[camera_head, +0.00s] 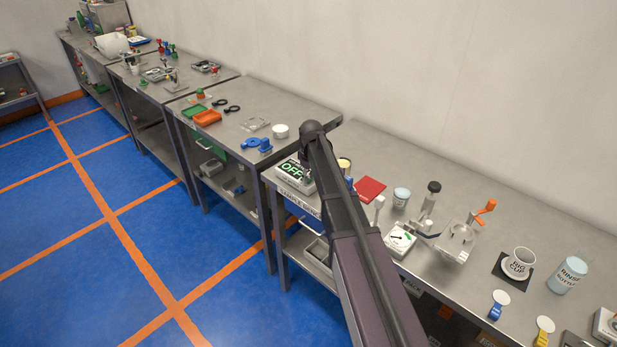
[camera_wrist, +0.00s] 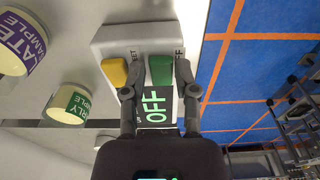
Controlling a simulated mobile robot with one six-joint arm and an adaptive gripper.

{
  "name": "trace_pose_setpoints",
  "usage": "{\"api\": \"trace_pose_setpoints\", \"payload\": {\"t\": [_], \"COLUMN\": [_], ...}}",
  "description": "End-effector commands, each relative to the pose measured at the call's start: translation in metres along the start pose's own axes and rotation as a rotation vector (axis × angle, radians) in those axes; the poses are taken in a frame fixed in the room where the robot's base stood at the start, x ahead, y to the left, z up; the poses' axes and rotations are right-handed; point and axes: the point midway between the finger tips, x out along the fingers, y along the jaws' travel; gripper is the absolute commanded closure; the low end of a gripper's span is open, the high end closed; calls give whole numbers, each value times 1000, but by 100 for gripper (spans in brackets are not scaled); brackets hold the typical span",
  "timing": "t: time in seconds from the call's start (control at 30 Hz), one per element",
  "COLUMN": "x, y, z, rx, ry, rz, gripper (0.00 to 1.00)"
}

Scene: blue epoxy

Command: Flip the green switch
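The green switch (camera_wrist: 160,70) sits on a light grey box (camera_wrist: 140,38) in the wrist view, with a yellow switch (camera_wrist: 115,72) to its left. A dark display on the box reads "OFF" (camera_wrist: 155,107) in green letters. My gripper (camera_wrist: 157,66) is open, one finger on each side of the green switch; I cannot tell if the fingers touch it. In the camera_head view the box (camera_head: 289,178) stands on the near left corner of the bench, its display also reading OFF. My arm hides part of the box and most of the gripper there.
Two labelled cups, one purple (camera_wrist: 20,42) and one green (camera_wrist: 68,104), stand left of the box. A red pad (camera_head: 369,189) and several tools are on the same bench. The bench edge and blue floor (camera_wrist: 250,70) lie right of the box.

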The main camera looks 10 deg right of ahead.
Motion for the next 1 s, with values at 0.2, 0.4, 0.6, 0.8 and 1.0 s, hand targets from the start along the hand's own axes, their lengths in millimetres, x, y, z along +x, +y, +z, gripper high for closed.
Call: {"api": "trace_pose_setpoints", "payload": {"t": [0.2, 0.4, 0.6, 0.8, 1.0], "x": [0, 0, 1, 3, 5], "y": [0, 0, -1, -1, -2], "z": [0, 0, 2, 6, 8], "rx": [0, 0, 0, 0, 0], "ry": [2, 8, 51, 149, 264], "rz": [0, -1, -1, -1, -2], "gripper": [54, 54, 54, 54, 54]}}
